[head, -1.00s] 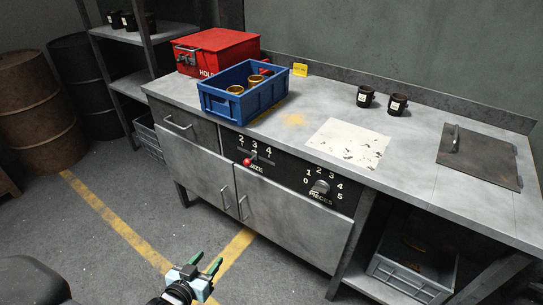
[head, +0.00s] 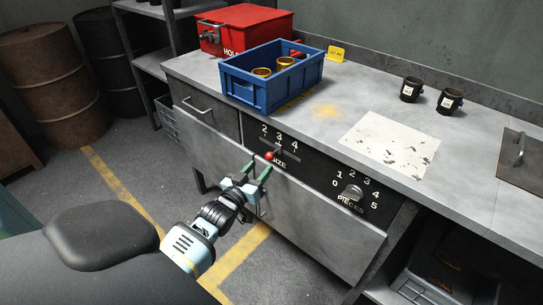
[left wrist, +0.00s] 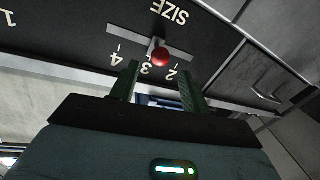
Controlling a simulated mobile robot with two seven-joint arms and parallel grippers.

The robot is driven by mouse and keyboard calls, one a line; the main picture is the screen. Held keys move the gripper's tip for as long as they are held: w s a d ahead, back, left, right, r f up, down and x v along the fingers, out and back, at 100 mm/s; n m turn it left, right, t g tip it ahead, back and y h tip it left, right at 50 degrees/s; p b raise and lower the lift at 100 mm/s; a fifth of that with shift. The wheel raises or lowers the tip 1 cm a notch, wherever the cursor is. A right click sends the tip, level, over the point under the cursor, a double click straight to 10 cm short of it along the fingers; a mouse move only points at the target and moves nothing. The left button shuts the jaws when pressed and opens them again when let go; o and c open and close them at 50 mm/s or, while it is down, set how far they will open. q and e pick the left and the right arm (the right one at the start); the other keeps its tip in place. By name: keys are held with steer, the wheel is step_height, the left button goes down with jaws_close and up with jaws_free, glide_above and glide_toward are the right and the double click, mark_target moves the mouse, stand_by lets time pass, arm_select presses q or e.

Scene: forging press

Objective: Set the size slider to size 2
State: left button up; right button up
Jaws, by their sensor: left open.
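The size slider's red knob (head: 269,155) sticks out from the black panel below the numbers 2, 3 and 4. Its stem meets the slot near the middle, about at 3. The red knob also shows in the left wrist view (left wrist: 160,57), just beyond the fingertips and between their lines. My left gripper (head: 257,171) is open and empty, its green fingers pointing at the panel just below the knob. The fingers show in the left wrist view (left wrist: 159,74), one on each side of the knob's line, apart from it. My right gripper is not in view.
The pieces dial (head: 351,193) is on the same panel to the right. A blue crate (head: 290,93) with cups, a red box (head: 243,25) and two dark mugs (head: 411,89) stand on the worktop above.

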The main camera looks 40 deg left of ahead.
mark_target(267, 159)
arm_select(q)
steer(key=shift+w+a+b, duration=0.2)
steer(key=shift+w+a, duration=0.05)
steer(key=shift+w, duration=1.55)
steer(key=shift+w+a+b, duration=0.2)
steer(key=shift+w, duration=1.55)
jaws_close()
